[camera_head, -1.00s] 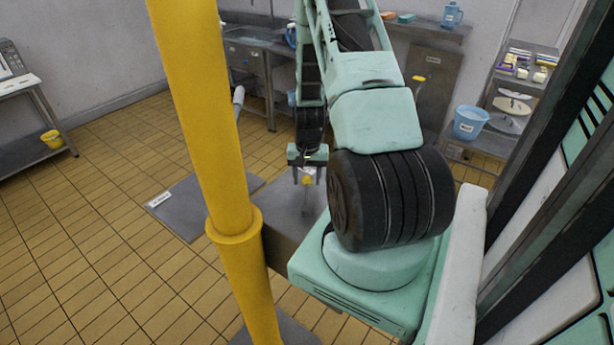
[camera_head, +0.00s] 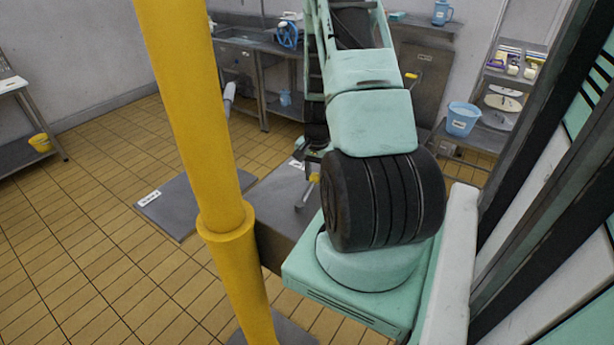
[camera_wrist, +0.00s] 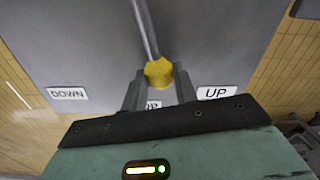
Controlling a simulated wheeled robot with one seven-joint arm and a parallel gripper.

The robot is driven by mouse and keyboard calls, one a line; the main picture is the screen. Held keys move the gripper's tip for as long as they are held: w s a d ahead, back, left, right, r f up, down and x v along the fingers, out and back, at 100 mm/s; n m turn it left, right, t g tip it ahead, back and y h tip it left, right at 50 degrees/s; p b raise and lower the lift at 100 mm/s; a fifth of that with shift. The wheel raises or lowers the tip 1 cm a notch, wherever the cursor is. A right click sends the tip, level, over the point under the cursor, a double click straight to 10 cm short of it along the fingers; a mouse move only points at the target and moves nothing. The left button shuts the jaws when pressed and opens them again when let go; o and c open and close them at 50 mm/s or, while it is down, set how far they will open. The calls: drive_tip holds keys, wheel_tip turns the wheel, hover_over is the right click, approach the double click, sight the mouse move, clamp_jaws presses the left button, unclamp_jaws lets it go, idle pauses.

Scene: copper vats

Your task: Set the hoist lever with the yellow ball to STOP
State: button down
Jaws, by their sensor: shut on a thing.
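The hoist lever has a yellow ball (camera_wrist: 158,73) on a grey shaft (camera_wrist: 146,28). My gripper (camera_wrist: 158,76) is shut on the ball, one finger on each side. Behind the ball, a DOWN label (camera_wrist: 67,93) is at left and an UP label (camera_wrist: 217,92) at right on the grey panel (camera_wrist: 80,45). A middle label (camera_wrist: 152,104), partly hidden by my gripper, lies roughly in line with the ball. In the head view the ball (camera_head: 314,178) and tilted shaft (camera_head: 304,195) show small below my arm, which hides most of the gripper. The pivot is unclear.
A thick yellow pole (camera_head: 190,110) stands left of my arm. A grey floor plate (camera_head: 185,205) lies behind it. A steel sink bench (camera_head: 235,45) and a blue bucket (camera_head: 462,119) are at the back. Tiled floor at left is open.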

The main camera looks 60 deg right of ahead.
drive_tip(key=shift+s+m+b, duration=0.7)
drive_tip(key=shift+s+m, duration=0.6)
drive_tip(key=shift+s, duration=0.15)
drive_tip(key=c, duration=1.1)
unclamp_jaws()
wheel_tip(320, 180, up, 18)
drive_tip(key=b, duration=0.1)
drive_tip(key=shift+s+f, duration=0.2)
drive_tip(key=shift+f, duration=0.05)
